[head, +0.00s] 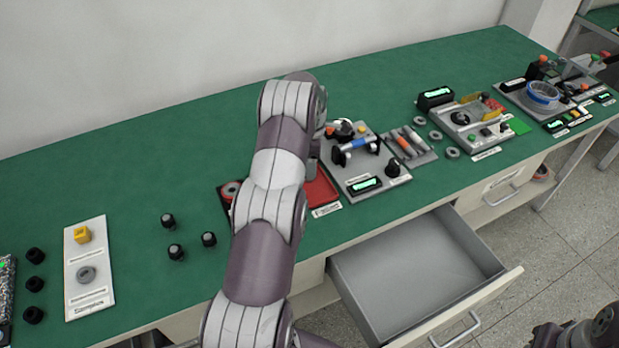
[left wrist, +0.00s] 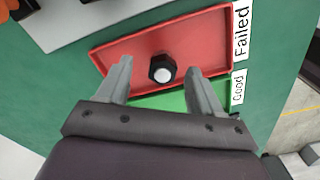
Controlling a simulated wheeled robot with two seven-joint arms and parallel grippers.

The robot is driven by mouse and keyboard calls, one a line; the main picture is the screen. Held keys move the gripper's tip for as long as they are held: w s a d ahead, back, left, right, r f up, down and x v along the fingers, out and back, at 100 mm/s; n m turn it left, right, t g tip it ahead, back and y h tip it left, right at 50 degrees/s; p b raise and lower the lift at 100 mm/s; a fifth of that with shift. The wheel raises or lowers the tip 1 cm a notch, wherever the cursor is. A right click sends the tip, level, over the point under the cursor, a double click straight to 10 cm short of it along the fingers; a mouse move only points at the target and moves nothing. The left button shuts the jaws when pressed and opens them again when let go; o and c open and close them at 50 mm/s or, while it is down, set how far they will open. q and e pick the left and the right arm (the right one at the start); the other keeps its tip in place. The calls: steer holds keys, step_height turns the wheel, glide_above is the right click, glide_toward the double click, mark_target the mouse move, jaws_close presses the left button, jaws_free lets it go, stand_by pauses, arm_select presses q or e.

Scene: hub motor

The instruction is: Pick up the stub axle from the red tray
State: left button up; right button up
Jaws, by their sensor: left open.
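In the left wrist view the stub axle (left wrist: 162,68), a dark piece with a pale round top, stands in the red tray (left wrist: 205,35). My left gripper (left wrist: 160,72) is open, with one finger on each side of the axle and a visible gap to each. In the head view my left arm covers the axle and most of the jaws. Part of the red tray (head: 322,190) shows to the right of the arm. My right gripper's jaws are not in view.
A green tray (left wrist: 172,99) adjoins the red one. A grey fixture board (head: 365,180) stands close to the red tray's right. Several black parts (head: 208,239) stand on the green tabletop to the left. An open, empty drawer (head: 415,270) juts out in front.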

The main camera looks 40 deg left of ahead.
arm_select(q)
steer(key=f, duration=0.3)
steer(key=shift+s+a+f+p, duration=0.1)
steer(key=shift+s+f+p, duration=0.25)
steer(key=shift+a+f, duration=0.1)
steer(key=shift+f, duration=0.05)
steer(key=shift+w, duration=0.1)
steer(key=c, duration=0.3)
jaws_close()
